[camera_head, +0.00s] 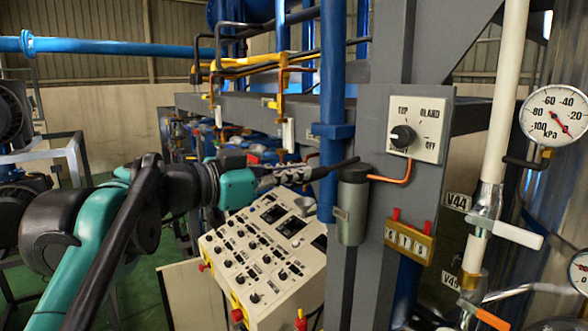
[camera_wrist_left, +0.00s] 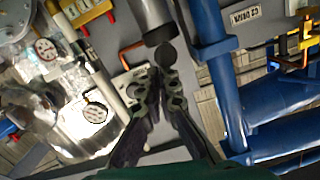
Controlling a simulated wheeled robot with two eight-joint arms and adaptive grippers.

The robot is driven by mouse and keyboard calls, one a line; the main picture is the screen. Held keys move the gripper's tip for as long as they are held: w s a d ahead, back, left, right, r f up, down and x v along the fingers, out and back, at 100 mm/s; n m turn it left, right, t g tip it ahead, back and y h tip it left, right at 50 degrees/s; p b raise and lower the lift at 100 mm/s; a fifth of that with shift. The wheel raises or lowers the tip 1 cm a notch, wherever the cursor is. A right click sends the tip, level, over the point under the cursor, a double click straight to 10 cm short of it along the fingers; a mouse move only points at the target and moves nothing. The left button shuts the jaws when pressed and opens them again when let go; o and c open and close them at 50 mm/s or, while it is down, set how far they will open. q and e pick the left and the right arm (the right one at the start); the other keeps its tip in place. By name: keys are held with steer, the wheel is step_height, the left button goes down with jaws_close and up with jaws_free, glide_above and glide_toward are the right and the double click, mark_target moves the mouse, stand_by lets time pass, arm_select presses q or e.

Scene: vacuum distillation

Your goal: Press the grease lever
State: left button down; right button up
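A grey grease cylinder (camera_head: 351,212) is fixed to the steel column. Its dark grease lever (camera_head: 340,164) sticks out to the left from the cylinder's top, slightly drooping. My left gripper (camera_head: 300,174) points right, with its fingertips at or close to the lever's free end; contact cannot be told. In the left wrist view the grease cylinder (camera_wrist_left: 153,16) is at the top, with the lever's round dark end (camera_wrist_left: 166,56) just beyond the fingertips of the left gripper (camera_wrist_left: 163,76). The fingers converge with their tips together, and nothing shows held between them. My right gripper is out of view.
A sloped control panel (camera_head: 262,245) stands below the gripper. A blue vertical pipe (camera_head: 331,100) runs close to the lever. A selector switch plate (camera_head: 417,128) and a brass tag holder (camera_head: 409,240) are on the column. Gauges (camera_head: 554,115) and pale pipes stand at right.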

arm_select(q)
steer(key=f+b+v, duration=0.2)
steer(key=v, duration=0.7)
steer(key=shift+s+a, duration=0.2)
steer(key=shift+s, duration=0.35)
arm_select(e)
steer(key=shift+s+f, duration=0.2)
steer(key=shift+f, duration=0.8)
arm_select(q)
steer(key=shift+w, duration=0.15)
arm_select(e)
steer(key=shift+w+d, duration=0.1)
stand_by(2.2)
